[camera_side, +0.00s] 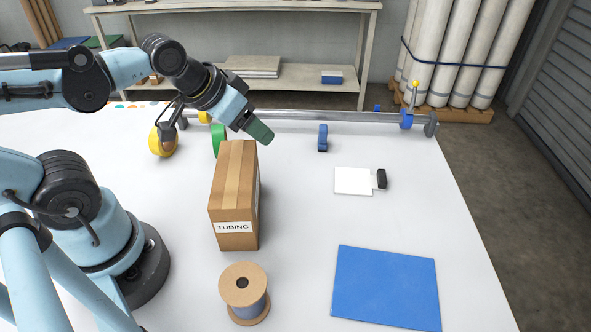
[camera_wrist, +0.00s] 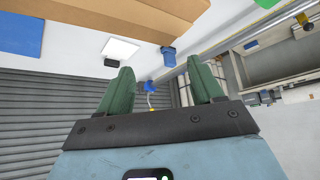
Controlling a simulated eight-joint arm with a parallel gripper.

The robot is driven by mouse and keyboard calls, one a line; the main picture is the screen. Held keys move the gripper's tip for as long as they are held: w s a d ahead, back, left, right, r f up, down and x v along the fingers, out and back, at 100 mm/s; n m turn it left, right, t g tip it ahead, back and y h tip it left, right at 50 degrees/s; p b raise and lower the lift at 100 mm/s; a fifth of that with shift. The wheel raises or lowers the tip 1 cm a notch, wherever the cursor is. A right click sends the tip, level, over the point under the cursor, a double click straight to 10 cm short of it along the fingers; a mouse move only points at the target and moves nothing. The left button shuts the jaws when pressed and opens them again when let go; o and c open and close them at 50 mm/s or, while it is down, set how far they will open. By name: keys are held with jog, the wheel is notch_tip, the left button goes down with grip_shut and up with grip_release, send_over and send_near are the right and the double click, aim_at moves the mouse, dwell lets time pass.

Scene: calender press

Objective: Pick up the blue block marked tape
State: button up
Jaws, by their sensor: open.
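A small upright blue piece (camera_side: 323,138) stands on the white table near the back rail, right of the cardboard box; no marking on it is legible. In the wrist view the blue piece (camera_wrist: 168,56) shows beyond the fingers, in the gap between them and near the box edge. My gripper (camera_side: 261,131) has green fingers and hangs above the back of the box, left of the blue piece and apart from it. In the wrist view my gripper (camera_wrist: 161,80) has its fingers spread with nothing between them.
The tall TUBING box (camera_side: 232,195) stands just below my gripper. Green (camera_side: 218,139) and yellow (camera_side: 163,141) rolls are left of it. A spool (camera_side: 244,293), a blue mat (camera_side: 387,286) and a white card (camera_side: 352,181) lie in front. The metal rail (camera_side: 300,116) runs behind.

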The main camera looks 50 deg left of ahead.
notch_tip(320, 180, up, 5)
jog(key=w+a+m+t+h, duration=0.2)
jog(key=w+a+m+h, duration=0.7)
jog(key=w, duration=0.4)
send_near(320, 127)
jog(key=shift+h, duration=0.3)
jog(key=x, duration=0.5)
jog(key=shift+w+d, duration=0.3)
jog(key=shift+d, duration=0.05)
jog(key=x, duration=0.4)
jog(key=shift+a+f, duration=0.25)
jog(key=shift+f, duration=0.05)
jog(key=shift+w+d+f, duration=0.25)
jog(key=shift+w+d, duration=0.1)
jog(key=shift+d, duration=0.05)
jog(key=shift+c, duration=0.3)
